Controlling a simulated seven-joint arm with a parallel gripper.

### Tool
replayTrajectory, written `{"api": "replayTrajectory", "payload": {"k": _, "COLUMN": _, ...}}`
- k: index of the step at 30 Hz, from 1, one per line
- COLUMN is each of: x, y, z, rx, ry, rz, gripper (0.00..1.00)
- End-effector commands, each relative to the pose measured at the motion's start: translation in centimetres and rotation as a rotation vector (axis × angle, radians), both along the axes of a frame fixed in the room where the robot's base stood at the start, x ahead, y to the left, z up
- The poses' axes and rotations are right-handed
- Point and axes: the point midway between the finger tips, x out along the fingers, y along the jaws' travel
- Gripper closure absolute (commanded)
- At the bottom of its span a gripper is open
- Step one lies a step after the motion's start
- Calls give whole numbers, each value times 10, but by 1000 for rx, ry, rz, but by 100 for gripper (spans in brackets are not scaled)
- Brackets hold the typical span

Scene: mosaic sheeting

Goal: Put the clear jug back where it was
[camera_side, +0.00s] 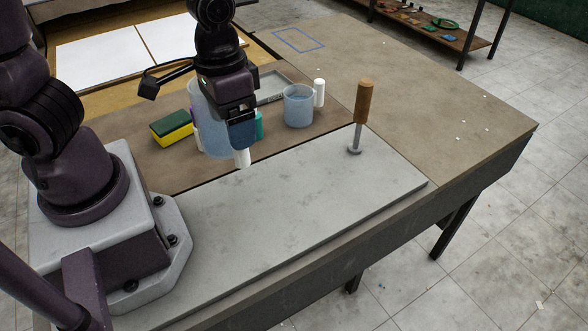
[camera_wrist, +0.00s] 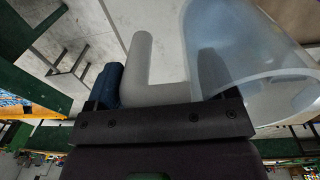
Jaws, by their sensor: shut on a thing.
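The clear jug (camera_side: 207,130) is a bluish, see-through vessel with a pale handle (camera_side: 243,158), partly hidden behind my gripper (camera_side: 241,138) in the side view. My gripper points down and is shut on the handle. In the wrist view the jug (camera_wrist: 245,45) fills the upper right, with its pale handle (camera_wrist: 145,65) between the fingers of my gripper (camera_wrist: 160,85). The jug looks upright in the side view. I cannot tell whether its base touches the table. A blue outlined rectangle (camera_side: 298,40) marks bare table at the back.
A yellow-green sponge (camera_side: 172,128) lies left of the jug. A bluish cup (camera_side: 298,105) and a white bottle (camera_side: 319,92) stand right of it. A teal thing (camera_side: 260,125) shows close behind my gripper. A wooden-handled tool (camera_side: 362,115) stands on the grey slab (camera_side: 290,205), otherwise clear.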

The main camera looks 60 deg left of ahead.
Motion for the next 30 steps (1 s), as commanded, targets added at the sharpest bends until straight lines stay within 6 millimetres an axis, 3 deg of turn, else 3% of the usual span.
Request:
{"api": "replayTrajectory", "payload": {"k": 5, "x": 8, "y": -1, "z": -3, "rx": 25, "ry": 0, "rz": 12, "gripper": 63}}
{"api": "replayTrajectory", "payload": {"k": 11, "x": 41, "y": -4, "z": -18, "rx": 30, "ry": 3, "rz": 15, "gripper": 63}}
{"api": "replayTrajectory", "payload": {"k": 18, "x": 92, "y": -10, "z": -42, "rx": 29, "ry": 2, "rz": 13, "gripper": 63}}
{"api": "replayTrajectory", "payload": {"k": 24, "x": 120, "y": -13, "z": -76, "rx": 27, "ry": 2, "rz": 14, "gripper": 63}}
{"api": "replayTrajectory", "payload": {"k": 30, "x": 134, "y": -15, "z": -92, "rx": 25, "ry": -1, "rz": 12, "gripper": 63}}
